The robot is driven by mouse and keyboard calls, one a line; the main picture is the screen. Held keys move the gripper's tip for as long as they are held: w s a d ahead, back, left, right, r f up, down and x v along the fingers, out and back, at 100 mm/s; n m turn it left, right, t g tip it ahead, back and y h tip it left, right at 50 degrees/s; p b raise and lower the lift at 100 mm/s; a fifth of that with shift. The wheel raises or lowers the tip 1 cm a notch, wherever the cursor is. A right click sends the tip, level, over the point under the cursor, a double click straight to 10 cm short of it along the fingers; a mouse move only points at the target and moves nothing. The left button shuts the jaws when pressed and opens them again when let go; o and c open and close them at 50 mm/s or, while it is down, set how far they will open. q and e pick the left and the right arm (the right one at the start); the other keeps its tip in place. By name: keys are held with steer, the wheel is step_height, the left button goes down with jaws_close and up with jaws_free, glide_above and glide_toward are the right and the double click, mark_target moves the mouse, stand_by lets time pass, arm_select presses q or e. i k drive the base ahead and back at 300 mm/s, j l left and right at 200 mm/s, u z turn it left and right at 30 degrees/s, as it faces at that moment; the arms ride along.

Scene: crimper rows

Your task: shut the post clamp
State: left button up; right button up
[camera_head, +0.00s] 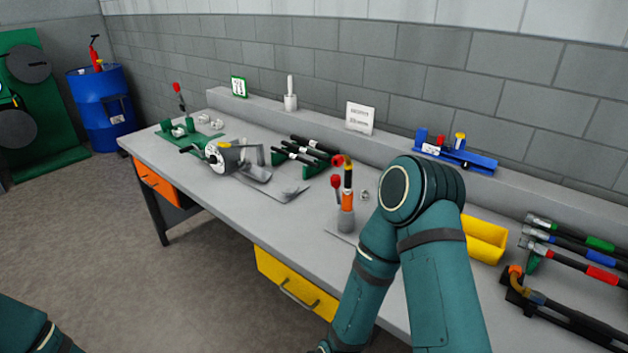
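An upright post (347,201) with a grey foot and an orange body stands on the bench right of the middle; it looks like the post clamp. A dark and yellow part with a red end tops it, and a red-knobbed lever (337,183) rises at its left side. It is too small to tell whether its jaw is open or shut. My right arm folds in front of the bench just right of the post, and its gripper is out of view. Only a piece of my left arm shows at the bottom left corner; its gripper is also out of view.
A grey bench (300,225) runs along the wall. A crimping machine (222,157) and a rack of black-handled tools (308,152) stand left of the post. A yellow bin (485,240) and racked tools (575,262) lie right of my arm. A yellow drawer (296,285) is below.

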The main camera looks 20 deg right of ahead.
mark_target(335, 179)
steer(key=i+j+z, duration=0.15)
steer(key=i+j, duration=0.6)
steer(key=j, duration=0.15)
